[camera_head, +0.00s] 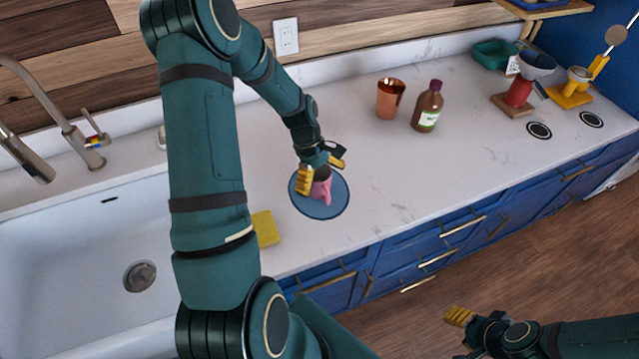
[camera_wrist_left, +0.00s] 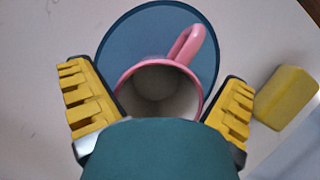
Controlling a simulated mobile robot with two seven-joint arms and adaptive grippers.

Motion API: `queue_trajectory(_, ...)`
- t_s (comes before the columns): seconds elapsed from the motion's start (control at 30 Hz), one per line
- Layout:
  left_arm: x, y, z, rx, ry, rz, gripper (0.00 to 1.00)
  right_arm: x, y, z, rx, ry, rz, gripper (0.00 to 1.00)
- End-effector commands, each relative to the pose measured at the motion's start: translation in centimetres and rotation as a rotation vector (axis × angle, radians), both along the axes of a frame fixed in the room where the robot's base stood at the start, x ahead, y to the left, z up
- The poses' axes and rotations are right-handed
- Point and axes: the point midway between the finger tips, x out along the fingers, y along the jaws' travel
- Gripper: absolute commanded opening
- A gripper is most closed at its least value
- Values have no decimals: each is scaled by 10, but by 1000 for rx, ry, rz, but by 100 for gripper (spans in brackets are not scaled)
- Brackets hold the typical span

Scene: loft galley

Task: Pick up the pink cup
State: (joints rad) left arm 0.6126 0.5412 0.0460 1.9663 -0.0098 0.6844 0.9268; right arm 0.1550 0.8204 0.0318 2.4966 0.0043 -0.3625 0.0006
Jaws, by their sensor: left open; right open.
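The pink cup (camera_head: 322,189) stands upright on a round blue mat (camera_head: 335,209) on the counter, right of the sink. In the left wrist view the cup (camera_wrist_left: 127,73) shows its open, empty-looking mouth, with its handle toward the top right. My left gripper (camera_head: 320,170) is open, with one yellow finger on each side of the cup and gaps between fingers and cup. It also shows in the left wrist view (camera_wrist_left: 160,105), where part of the gripper hides the near side of the cup. My right gripper (camera_head: 464,330) is open and empty, out in front of the counter.
A yellow sponge (camera_head: 265,228) lies left of the mat, near the white sink (camera_head: 90,240). A copper cup (camera_head: 390,98) and a brown bottle (camera_head: 428,106) stand behind to the right. Counter right of the mat is clear.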

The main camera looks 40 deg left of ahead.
Motion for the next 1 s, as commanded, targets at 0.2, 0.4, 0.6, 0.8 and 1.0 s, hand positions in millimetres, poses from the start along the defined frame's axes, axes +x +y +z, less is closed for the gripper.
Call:
queue_trajectory(0.2, 0, 0, 0, 0, 0, 0, 44, 0, 0, 0, 0, 0, 0, 47)
queue_trajectory(0.4, 0, 0, 0, 0, 0, 0, 30, 0, 0, 0, 0, 0, 0, 47)
queue_trajectory(0.6, 0, 0, 0, 0, 0, 0, 30, 0, 0, 0, 0, 0, 0, 47)
queue_trajectory(0.8, 1, 0, 9, 2, -2, -1, 30, 0, 0, 0, 0, 0, 0, 47)
queue_trajectory(1.0, 1, 1, 45, 4, -5, -1, 30, 0, 0, 1, 0, 0, 0, 47)
